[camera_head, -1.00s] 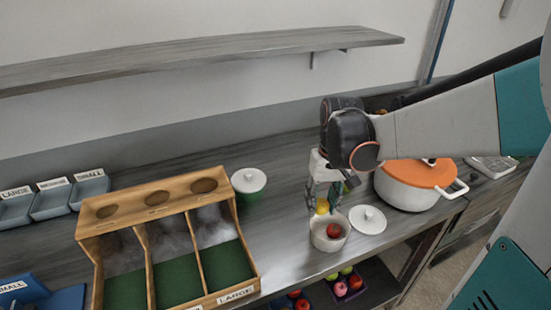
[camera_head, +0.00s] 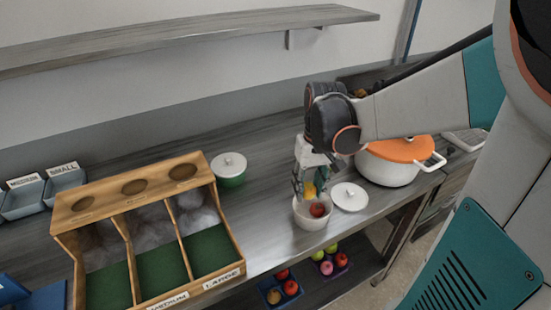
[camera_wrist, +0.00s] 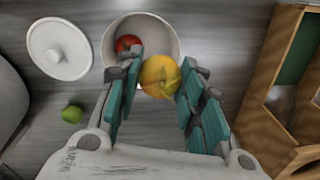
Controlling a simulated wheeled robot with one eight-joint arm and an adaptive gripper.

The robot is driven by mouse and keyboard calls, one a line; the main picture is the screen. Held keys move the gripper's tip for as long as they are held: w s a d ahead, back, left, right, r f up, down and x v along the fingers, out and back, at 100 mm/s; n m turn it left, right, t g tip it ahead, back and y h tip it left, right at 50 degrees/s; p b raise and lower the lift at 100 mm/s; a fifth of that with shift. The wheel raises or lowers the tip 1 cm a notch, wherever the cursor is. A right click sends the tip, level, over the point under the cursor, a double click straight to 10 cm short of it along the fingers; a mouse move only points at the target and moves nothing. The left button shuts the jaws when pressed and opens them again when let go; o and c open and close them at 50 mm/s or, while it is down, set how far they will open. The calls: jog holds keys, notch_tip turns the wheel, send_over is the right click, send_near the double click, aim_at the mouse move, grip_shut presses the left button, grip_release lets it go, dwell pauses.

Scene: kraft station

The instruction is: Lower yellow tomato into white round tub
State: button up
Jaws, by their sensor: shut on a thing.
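The yellow tomato (camera_wrist: 160,76) is between the teal fingers of my gripper (camera_wrist: 158,90), which is shut on it. In the head view the yellow tomato (camera_head: 309,189) shows just below my gripper (camera_head: 308,184), over the back left part of the white round tub (camera_head: 310,221). In the wrist view it overlaps the near rim of the tub (camera_wrist: 172,36); I cannot tell its exact height. A red tomato (camera_head: 317,209) lies inside the tub, and it also shows in the wrist view (camera_wrist: 127,43).
A white lid (camera_head: 350,197) lies right of the tub, near the orange-lidded pot (camera_head: 398,160). A wooden sorter (camera_head: 143,240) and a green lidded pot (camera_head: 229,170) stand to the left. A green fruit (camera_wrist: 72,114) lies on the counter. Fruit trays (camera_head: 280,290) sit on the shelf below.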

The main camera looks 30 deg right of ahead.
jog(key=shift+f, duration=0.1)
jog(key=shift+f+b, duration=2.05)
jog(key=shift+f, duration=0.65)
jog(key=shift+s, duration=0.1)
jog(key=o, duration=1)
jog(key=shift+o, duration=0.2)
